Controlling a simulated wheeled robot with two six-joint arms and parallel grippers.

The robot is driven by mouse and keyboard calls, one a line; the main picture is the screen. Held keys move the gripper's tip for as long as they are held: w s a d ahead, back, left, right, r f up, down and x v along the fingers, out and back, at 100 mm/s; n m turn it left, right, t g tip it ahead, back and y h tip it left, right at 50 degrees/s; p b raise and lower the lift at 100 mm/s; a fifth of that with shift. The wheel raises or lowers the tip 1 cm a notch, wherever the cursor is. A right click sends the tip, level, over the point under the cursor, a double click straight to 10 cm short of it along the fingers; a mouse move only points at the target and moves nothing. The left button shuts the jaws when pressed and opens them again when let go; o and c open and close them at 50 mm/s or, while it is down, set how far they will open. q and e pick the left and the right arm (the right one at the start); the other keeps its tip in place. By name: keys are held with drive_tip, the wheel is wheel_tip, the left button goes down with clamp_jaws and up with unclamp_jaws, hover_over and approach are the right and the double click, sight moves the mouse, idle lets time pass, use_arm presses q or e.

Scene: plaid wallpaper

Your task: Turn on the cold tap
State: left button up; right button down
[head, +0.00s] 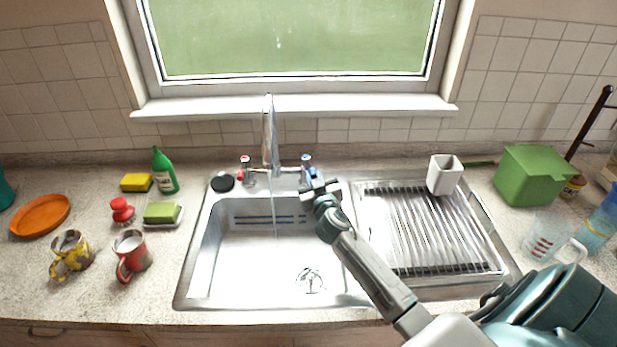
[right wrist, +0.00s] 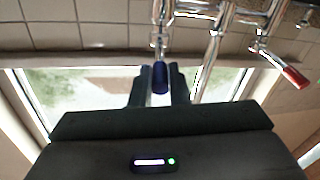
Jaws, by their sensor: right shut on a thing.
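The cold tap (head: 307,160) has a blue-marked handle and stands on the back of the sink, right of the tall chrome spout (head: 269,140). My right gripper (head: 316,186) reaches to it from the lower right. In the right wrist view the blue handle (right wrist: 160,77) sits between the two dark fingers, which are shut on it. The hot tap (head: 245,163), marked red, stands left of the spout; its red handle also shows in the right wrist view (right wrist: 295,78). A thin, pale vertical streak like running water (head: 273,212) shows below the spout. My left gripper is not in view.
The steel sink basin (head: 250,265) is empty apart from its drain. A white cup (head: 444,174) stands on the drainboard at right. A green bottle (head: 164,170), sponges and mugs are on the left counter. A green box (head: 536,174) and measuring jug (head: 545,236) are at right.

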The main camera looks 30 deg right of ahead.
drive_tip(key=shift+s+d+n+y, duration=0.15)
drive_tip(key=shift+d+n+y, duration=0.4)
drive_tip(key=shift+y, duration=0.35)
drive_tip(key=c, duration=1.4)
unclamp_jaws()
drive_tip(key=shift+f+b+v, duration=0.2)
drive_tip(key=shift+b+v, duration=1.9)
drive_tip(key=shift+v, duration=3.35)
